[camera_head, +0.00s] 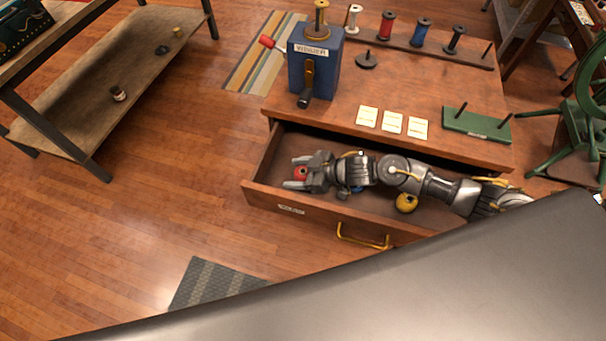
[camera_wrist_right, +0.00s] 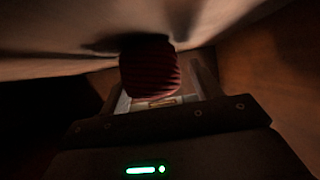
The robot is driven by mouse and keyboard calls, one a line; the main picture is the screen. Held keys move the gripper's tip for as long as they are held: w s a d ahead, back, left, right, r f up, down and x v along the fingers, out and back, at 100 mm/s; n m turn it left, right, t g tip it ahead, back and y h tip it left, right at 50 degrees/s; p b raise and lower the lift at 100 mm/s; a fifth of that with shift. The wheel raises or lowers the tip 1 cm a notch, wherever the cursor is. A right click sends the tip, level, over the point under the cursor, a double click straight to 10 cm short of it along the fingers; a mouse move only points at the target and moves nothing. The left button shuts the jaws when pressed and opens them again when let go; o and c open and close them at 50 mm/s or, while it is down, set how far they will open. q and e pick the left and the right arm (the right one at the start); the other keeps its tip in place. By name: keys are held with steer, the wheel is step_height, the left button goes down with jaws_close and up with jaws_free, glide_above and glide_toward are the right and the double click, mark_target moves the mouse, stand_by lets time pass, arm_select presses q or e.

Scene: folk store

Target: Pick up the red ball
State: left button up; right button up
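The red ball (camera_head: 300,173) is in the open desk drawer (camera_head: 268,160), near its left end. My right gripper (camera_head: 298,173) reaches along the drawer from the right, with one finger on each side of the ball. In the right wrist view the ball (camera_wrist_right: 150,70) shows dark red and ribbed between the fingers, with a visible gap beside the right finger. The fingers stand apart, so the gripper looks open around the ball. Shadow hides any contact. My left gripper is not in view.
A yellow ball (camera_head: 406,203) lies in the drawer under my right arm. The drawer walls are close around the hand. A blue winder (camera_head: 313,65), spools, cards and a green rack (camera_head: 477,124) stand on the desktop (camera_head: 400,85). A shelf (camera_head: 100,85) is at left.

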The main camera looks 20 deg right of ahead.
steer(key=c, duration=0.8)
steer(key=shift+o, duration=0.2)
